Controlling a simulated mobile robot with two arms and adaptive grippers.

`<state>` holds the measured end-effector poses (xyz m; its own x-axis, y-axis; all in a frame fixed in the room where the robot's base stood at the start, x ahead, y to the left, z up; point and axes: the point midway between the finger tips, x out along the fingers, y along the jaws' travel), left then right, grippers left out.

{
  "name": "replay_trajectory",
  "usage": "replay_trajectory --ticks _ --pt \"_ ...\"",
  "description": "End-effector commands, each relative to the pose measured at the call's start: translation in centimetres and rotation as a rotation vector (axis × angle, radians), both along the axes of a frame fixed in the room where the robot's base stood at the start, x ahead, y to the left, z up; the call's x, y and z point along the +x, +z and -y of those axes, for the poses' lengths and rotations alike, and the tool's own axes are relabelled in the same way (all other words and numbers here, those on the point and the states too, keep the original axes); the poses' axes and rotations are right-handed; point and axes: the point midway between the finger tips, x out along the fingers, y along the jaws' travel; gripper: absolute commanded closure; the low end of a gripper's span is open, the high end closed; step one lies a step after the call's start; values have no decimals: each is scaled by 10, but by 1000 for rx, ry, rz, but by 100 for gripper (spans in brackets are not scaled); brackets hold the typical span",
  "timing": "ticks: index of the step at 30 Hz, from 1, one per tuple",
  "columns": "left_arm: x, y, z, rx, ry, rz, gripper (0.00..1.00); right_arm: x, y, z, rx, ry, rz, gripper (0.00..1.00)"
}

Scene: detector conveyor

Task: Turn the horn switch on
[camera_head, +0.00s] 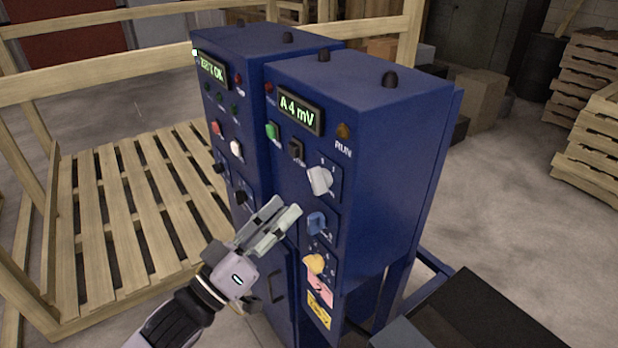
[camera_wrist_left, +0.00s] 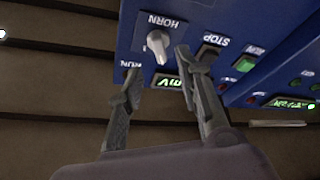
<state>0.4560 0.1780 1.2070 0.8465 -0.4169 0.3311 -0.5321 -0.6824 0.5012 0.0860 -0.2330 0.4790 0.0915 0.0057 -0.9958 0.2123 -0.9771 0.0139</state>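The horn switch (camera_head: 320,180) is a light grey rotary knob on a plate on the blue cabinet's front, below the "A 4 mV" display and the RUN lamp. It also shows in the left wrist view (camera_wrist_left: 158,45), upside down beside the word HORN, its handle slightly tilted. My left gripper (camera_head: 285,212) is in front of the cabinet, below and left of the knob in the head view. Its two fingers are apart and empty. In the left wrist view the knob appears just beyond the gap between the fingertips (camera_wrist_left: 156,70), apparently not touched. My right gripper is not in view.
A blue knob (camera_head: 316,222) and a yellow knob (camera_head: 314,264) sit below the horn switch. A black STOP button (camera_head: 296,150) and a green button (camera_head: 273,131) are at its upper left. A second blue cabinet (camera_head: 215,130) stands to the left. Wooden railings and slatted pallets (camera_head: 140,200) lie left.

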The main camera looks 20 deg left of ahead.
Motion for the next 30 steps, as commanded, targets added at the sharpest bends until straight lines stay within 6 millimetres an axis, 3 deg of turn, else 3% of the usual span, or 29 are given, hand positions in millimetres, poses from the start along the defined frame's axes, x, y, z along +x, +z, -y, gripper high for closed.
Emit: replay_trajectory --ticks 1,12,25,30 --pt "8 9 4 -1 0 5 68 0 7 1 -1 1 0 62" --pt "53 23 26 -1 0 1 68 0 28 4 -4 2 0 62" --pt "61 24 30 1 0 1 68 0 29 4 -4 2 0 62" --pt "61 24 30 1 0 1 78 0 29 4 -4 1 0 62"
